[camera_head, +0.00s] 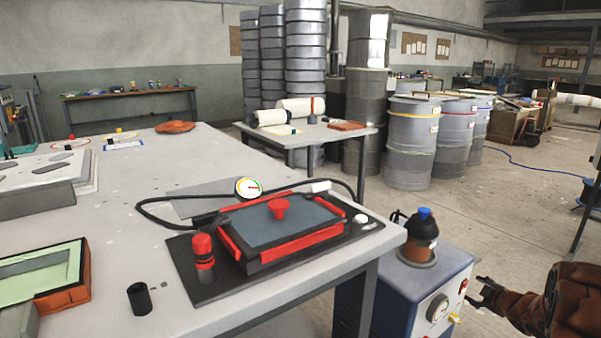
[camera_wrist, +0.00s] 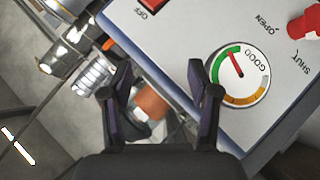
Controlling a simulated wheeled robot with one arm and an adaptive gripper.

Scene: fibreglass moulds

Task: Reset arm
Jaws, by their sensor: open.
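My gripper (camera_head: 485,292) is at the lower right of the head view, beside the front face of a blue and pale grey pump unit (camera_head: 413,278). In the wrist view my gripper (camera_wrist: 160,82) has its two dark fingers spread apart with nothing held. An orange-brown cylinder (camera_wrist: 150,102) shows between and beyond the fingers. The pump unit's panel (camera_wrist: 190,35) fills the upper right there. It bears a round gauge (camera_wrist: 239,77) marked GOOD, its needle over the green arc, and a red knob (camera_wrist: 305,25) by the OPEN and SHUT labels.
A large table (camera_head: 130,220) at left carries a red-framed mould (camera_head: 282,235) on a black board, a red-capped cylinder (camera_head: 203,258) and a black cup (camera_head: 139,299). A smaller table (camera_head: 310,135) and grey drums (camera_head: 412,140) stand behind. Open floor (camera_head: 480,200) lies behind the pump unit.

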